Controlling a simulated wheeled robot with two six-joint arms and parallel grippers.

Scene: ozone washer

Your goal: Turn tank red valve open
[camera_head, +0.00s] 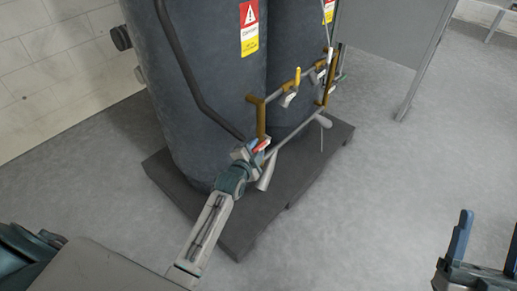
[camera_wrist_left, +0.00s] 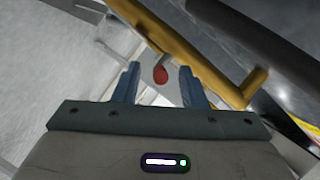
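The red valve handle (camera_head: 261,146) sits on the pipework at the front of the dark tanks (camera_head: 215,90). My left gripper (camera_head: 250,153) is right at it in the head view and partly hides the valve. In the left wrist view the red handle (camera_wrist_left: 161,75) shows end-on between the two spread fingers of my left gripper (camera_wrist_left: 158,69). The fingers look open, with visible gaps on both sides of the handle. My right gripper (camera_head: 487,245) is open and empty at the lower right of the head view, far from the tanks.
A yellow pipe bracket (camera_wrist_left: 185,50) runs diagonally just beyond my left fingers. A yellow valve handle (camera_head: 297,77) is farther along the pipework. The tanks stand on a dark pallet (camera_head: 245,235). A grey panel (camera_head: 395,30) stands behind right.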

